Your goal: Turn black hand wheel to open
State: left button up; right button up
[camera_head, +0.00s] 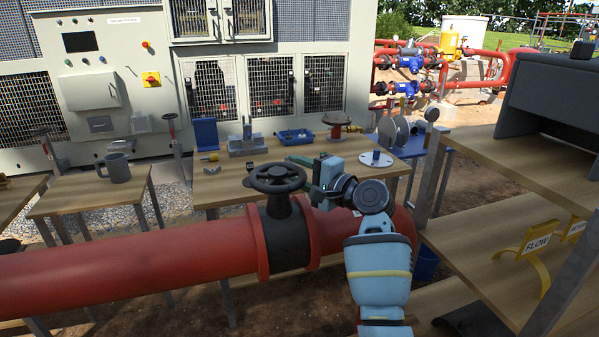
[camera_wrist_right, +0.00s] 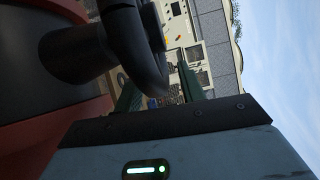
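The black hand wheel (camera_head: 276,179) sits level on top of a black valve body (camera_head: 285,235) set in a thick red pipe. It also shows large and close in the wrist view, where its dark rim (camera_wrist_right: 139,45) curves down near the gripper. My right gripper (camera_head: 308,177) is at the right side of the wheel, pointing left towards it. In the wrist view its two green fingers (camera_wrist_right: 158,85) stand apart, with the rim close to them. I cannot tell whether the fingers touch the rim. My left gripper is not in view.
The red pipe (camera_head: 130,260) runs across the front. A wooden table (camera_head: 220,188) behind it carries a blue tray (camera_head: 295,136) and several fittings. A mug (camera_head: 117,168) stands on another table at left. A wooden shelf unit (camera_head: 520,165) stands close on the right.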

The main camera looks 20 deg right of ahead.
grip_shut()
jog(key=shift+w+y, duration=0.1)
jog(key=shift+y, duration=0.2)
